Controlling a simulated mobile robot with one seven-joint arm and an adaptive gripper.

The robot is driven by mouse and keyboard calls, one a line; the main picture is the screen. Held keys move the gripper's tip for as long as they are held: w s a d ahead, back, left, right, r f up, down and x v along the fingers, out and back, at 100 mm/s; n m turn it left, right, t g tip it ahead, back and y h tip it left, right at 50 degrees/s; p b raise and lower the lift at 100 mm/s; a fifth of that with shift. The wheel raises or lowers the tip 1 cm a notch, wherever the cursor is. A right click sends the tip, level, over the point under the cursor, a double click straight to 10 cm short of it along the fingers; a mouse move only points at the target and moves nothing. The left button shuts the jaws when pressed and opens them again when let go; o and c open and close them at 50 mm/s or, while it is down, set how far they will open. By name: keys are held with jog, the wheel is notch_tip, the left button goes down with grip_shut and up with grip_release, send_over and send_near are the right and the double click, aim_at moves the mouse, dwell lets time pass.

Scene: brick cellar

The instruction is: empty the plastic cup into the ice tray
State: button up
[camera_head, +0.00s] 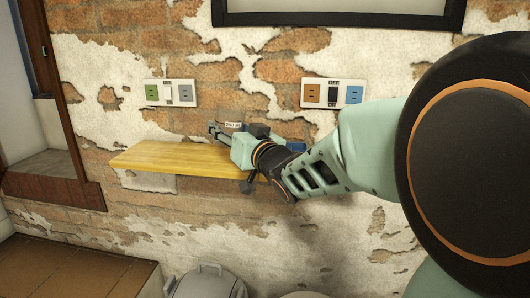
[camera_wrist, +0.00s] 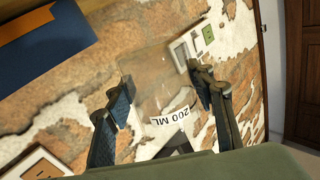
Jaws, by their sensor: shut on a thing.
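A clear plastic cup (camera_wrist: 150,82) with a white "200 ML" label sits between the two fingers of my gripper (camera_wrist: 160,98) in the wrist view. My gripper is shut on it. In the head view the cup (camera_head: 230,115) is faint against the brick wall, above the wooden shelf, with my gripper (camera_head: 218,131) at it. Its contents cannot be made out. A blue thing, likely the ice tray (camera_head: 296,147), shows at the shelf's right end, partly hidden behind my arm. It also shows as a dark blue shape (camera_wrist: 52,45) at upper left in the wrist view.
The yellow wooden shelf (camera_head: 165,158) is bare on its left side. Two socket panels (camera_head: 170,92) (camera_head: 332,93) are on the wall behind. A framed board (camera_head: 340,15) hangs above. A grey lidded bin (camera_head: 207,282) and a wooden bench (camera_head: 75,270) stand below.

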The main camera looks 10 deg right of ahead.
aim_at(221, 104)
jog(key=shift+a+f+n, duration=0.1)
jog(key=shift+a+n, duration=0.25)
jog(key=shift+n, duration=0.45)
notch_tip(221, 104, up, 6)
jog(key=p, duration=0.5)
jog(key=shift+f, duration=0.1)
